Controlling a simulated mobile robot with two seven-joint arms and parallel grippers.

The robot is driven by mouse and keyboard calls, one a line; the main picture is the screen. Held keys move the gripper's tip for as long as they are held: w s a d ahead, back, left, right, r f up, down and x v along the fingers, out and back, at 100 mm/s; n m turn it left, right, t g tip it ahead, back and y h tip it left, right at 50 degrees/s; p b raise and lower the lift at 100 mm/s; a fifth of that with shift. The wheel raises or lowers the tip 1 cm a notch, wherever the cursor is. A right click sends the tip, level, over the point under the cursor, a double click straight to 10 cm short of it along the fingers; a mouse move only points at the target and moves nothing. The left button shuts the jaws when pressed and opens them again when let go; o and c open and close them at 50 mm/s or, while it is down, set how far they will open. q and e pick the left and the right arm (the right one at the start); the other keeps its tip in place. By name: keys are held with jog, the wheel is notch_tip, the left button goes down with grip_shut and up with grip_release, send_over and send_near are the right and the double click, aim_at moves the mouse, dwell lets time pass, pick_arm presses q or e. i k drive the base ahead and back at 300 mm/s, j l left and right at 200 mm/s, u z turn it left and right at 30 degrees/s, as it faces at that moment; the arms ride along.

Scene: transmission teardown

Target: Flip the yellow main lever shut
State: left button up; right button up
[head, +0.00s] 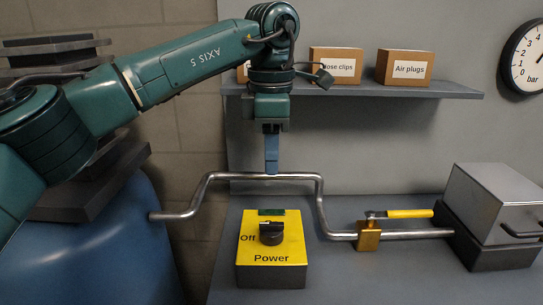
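The yellow main lever (409,213) sits on a brass valve (368,237) in the metal pipe at right. It points right, lying roughly along the pipe. My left gripper (271,170) points straight down, with blue fingers above and close to the raised middle stretch of the pipe (235,176). It is well to the left of the lever and higher in the picture. Its fingers show as one narrow shape, so I cannot tell whether they are apart or whether they touch the pipe. My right gripper is out of view.
A yellow power box (286,250) with a black knob stands below the raised pipe. A grey metal box (492,205) with a handle stands at the pipe's right end. Above are a shelf (420,90) with cardboard boxes and a pressure gauge (527,58). A blue tank (100,250) is at left.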

aim_at(371, 215)
jog(key=k+l, duration=0.25)
jog(key=l, duration=0.15)
jog(key=k+l, duration=0.25)
jog(key=l, duration=0.15)
jog(key=k+l, duration=0.55)
jog(key=l, duration=0.25)
